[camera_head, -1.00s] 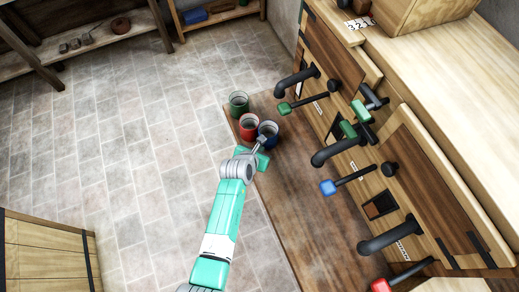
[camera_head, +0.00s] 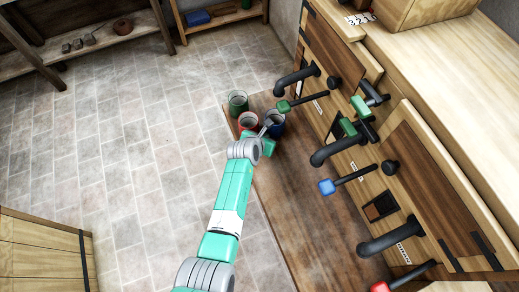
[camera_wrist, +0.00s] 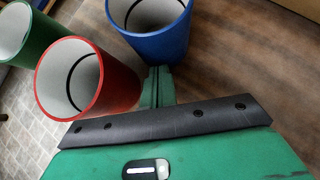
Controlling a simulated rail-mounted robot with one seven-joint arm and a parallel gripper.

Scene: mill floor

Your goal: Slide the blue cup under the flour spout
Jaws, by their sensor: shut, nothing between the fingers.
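The blue cup (camera_head: 278,127) stands open-topped on the brown bench (camera_head: 290,185), and shows close up in the wrist view (camera_wrist: 165,43). My gripper (camera_head: 266,131) is shut and empty, low beside the blue cup on its near-left side. In the wrist view, the closed fingers (camera_wrist: 158,80) are right at the blue cup's wall and just right of the red cup; contact is not certain. Dark spouts come out of the wooden mill front: one by the green lever (camera_head: 295,80), one by the blue lever (camera_head: 333,153), one by the red lever (camera_head: 388,240).
The red cup (camera_head: 247,122) stands close left of the blue cup, the green cup (camera_head: 238,100) behind it near the bench's far-left edge. Levers with green (camera_head: 284,106), blue (camera_head: 326,187) and red (camera_head: 380,287) knobs jut over the bench. The bench's near part is clear.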

